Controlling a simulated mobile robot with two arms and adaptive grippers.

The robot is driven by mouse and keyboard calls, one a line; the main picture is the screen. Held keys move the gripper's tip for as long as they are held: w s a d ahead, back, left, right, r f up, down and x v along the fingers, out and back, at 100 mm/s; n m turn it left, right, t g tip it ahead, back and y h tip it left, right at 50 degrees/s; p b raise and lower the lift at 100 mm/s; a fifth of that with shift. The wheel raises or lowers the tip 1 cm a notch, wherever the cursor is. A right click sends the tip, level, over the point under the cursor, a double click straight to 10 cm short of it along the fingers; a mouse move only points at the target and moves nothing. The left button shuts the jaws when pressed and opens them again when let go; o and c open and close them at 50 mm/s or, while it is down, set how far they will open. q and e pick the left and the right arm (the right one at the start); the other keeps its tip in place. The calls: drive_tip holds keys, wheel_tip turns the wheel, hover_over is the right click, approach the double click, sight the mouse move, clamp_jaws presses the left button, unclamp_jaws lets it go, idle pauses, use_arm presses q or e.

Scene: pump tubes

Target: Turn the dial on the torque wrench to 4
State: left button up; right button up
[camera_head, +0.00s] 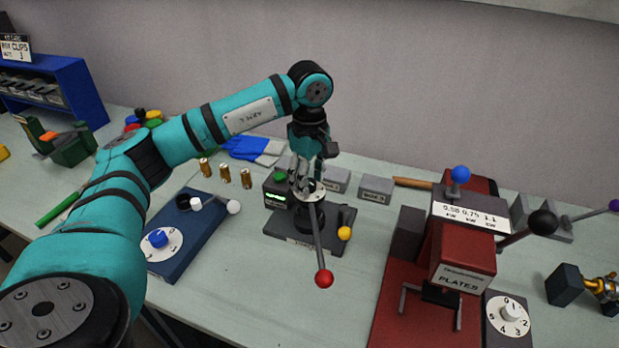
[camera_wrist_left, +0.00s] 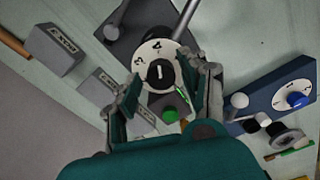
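The torque wrench (camera_head: 317,238) stands on a dark base on the table, with a long metal lever ending in a red ball (camera_head: 324,279). Its white dial (camera_wrist_left: 150,57) has a black centre knob (camera_wrist_left: 160,73) and numerals around it. The numerals are tilted and small, and I cannot tell which one is set. My left gripper (camera_head: 305,183) points down over the dial and partly hides it in the head view. In the left wrist view its two fingers (camera_wrist_left: 168,76) are apart, one on each side of the dial, with nothing clearly held. My right gripper is not in view.
A blue base with a blue-knobbed dial (camera_head: 158,239) lies to the left. A red plates press (camera_head: 463,258) with its own numbered dial (camera_head: 511,314) stands to the right. Grey blocks (camera_head: 376,189), brass cylinders (camera_head: 225,174) and a blue glove (camera_head: 245,147) lie behind.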

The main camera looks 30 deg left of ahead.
use_arm(q)
drive_tip(key=shift+o, duration=0.4)
drive_tip(key=shift+f, duration=0.1)
wheel_tip(320, 180, up, 12)
idle(0.3)
idle(0.3)
